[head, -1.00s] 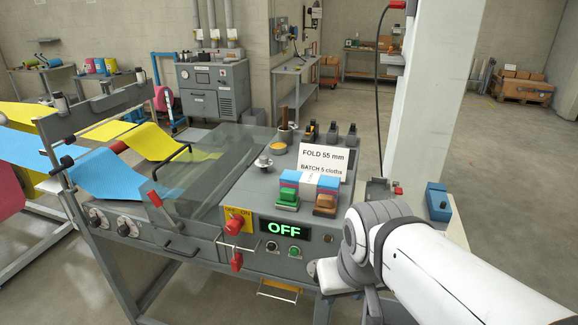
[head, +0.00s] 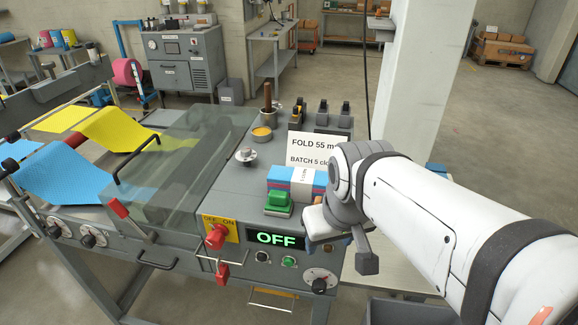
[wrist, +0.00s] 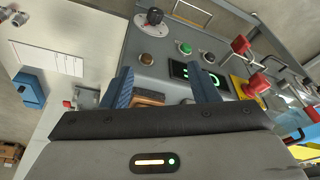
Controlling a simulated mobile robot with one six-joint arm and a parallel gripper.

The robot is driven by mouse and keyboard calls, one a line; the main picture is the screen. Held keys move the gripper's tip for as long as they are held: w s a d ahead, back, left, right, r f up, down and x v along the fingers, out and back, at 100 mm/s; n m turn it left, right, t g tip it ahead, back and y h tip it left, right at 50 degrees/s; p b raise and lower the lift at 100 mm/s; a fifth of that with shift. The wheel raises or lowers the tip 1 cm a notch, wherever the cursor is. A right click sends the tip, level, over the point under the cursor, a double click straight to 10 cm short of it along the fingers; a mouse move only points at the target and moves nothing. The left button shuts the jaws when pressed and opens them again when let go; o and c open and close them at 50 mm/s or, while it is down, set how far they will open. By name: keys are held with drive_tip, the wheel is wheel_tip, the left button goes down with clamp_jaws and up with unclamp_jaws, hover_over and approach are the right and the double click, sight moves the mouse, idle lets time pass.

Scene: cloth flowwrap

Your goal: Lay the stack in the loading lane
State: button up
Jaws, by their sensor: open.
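The stack (head: 294,184), blue and pink folded cloth with a white paper band, lies on the grey machine top in front of the sign in the head view. My gripper (head: 342,246) is close to the right of it, over the machine's front right part, and looks empty. In the wrist view my gripper (wrist: 162,84) shows two blue fingers spread apart, with an orange-brown block (wrist: 148,98) beyond and between them. The stack is not seen in the wrist view. I cannot tell which surface is the loading lane.
A green block (head: 279,202) sits just in front of the stack. The sign (head: 310,147) stands behind it. A clear cover (head: 180,150) lies to the left. A red knob (head: 216,236) and an OFF display (head: 275,238) are at the front. A pillar (head: 425,90) rises behind my arm.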

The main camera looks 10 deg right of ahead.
drive_tip(key=o, duration=0.4)
drive_tip(key=w+r+n, duration=0.1)
drive_tip(key=w, duration=0.1)
drive_tip(key=w+r+n+y, duration=0.1)
drive_tip(key=w+n, duration=0.1)
drive_tip(key=w, duration=0.1)
drive_tip(key=w+r+n+g, duration=0.1)
drive_tip(key=w, duration=0.1)
drive_tip(key=shift+w+r+n, duration=0.2)
drive_tip(key=shift+w+n, duration=0.05)
drive_tip(key=shift+n, duration=0.05)
drive_tip(key=shift+o, duration=0.2)
drive_tip(key=w+d+r+n+y+b, duration=0.1)
drive_tip(key=w+r+n+y, duration=0.2)
drive_tip(key=w+n, duration=0.6)
drive_tip(key=shift+m+g, duration=0.3)
drive_tip(key=shift+m, duration=0.3)
drive_tip(key=shift+w+a+f+p, duration=0.2)
drive_tip(key=shift+w+f+p, duration=0.2)
drive_tip(key=shift+f, duration=0.85)
drive_tip(key=shift+w+a+f+p, duration=0.3)
drive_tip(key=shift+w+f, duration=0.25)
drive_tip(key=shift+f, duration=0.75)
drive_tip(key=shift+w+a+f+p, duration=0.15)
drive_tip(key=shift+w+f+p, duration=0.25)
drive_tip(key=shift+f, duration=0.85)
